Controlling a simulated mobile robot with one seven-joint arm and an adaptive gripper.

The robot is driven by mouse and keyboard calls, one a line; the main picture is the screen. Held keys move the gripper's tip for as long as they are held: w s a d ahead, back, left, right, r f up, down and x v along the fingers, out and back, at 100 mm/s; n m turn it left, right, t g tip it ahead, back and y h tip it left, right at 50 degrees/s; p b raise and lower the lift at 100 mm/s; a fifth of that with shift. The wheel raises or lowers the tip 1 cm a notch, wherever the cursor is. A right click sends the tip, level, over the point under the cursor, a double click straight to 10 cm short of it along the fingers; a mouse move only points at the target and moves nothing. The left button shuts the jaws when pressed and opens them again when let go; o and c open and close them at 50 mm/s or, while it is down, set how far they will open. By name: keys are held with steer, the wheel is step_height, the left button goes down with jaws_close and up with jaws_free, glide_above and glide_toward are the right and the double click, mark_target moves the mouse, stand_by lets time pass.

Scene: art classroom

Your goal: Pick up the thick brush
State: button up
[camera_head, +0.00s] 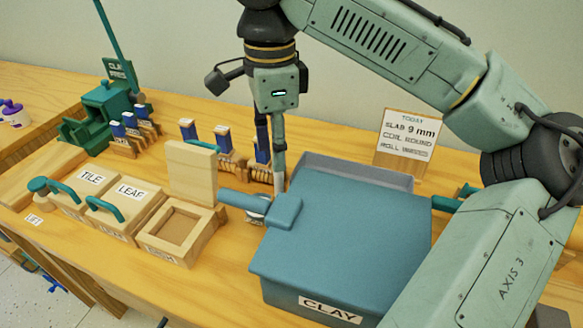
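I cannot make out a thick brush for certain in the head view. My gripper (279,186) points straight down behind the blue box labelled CLAY (350,235), near its back left corner. I see it edge-on as one narrow finger shape, so its opening does not show. Its tip is close to the box's grey back part, and I cannot tell whether it touches anything. Blue-topped pieces on wooden blocks (222,138) stand in a row behind the moulds, and one (262,145) is just left of my gripper.
Wooden moulds labelled TILE (91,178) and LEAF (130,190) and an open wooden mould (176,232) stand left of the box. A green press (103,110) and a sign (405,137) stand farther back.

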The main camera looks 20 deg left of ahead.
mark_target(280, 186)
steer(key=shift+w+f, duration=0.1)
steer(key=shift+w, duration=0.25)
steer(key=shift+f, duration=0.35)
steer(key=shift+w+f+p, duration=0.2)
steer(key=shift+f+p, duration=0.15)
steer(key=shift+f, duration=2.15)
steer(key=shift+w+f+p, duration=0.2)
steer(key=shift+f+p, duration=0.15)
steer(key=shift+f, duration=2.1)
steer(key=shift+c, duration=0.3)
jaws_close()
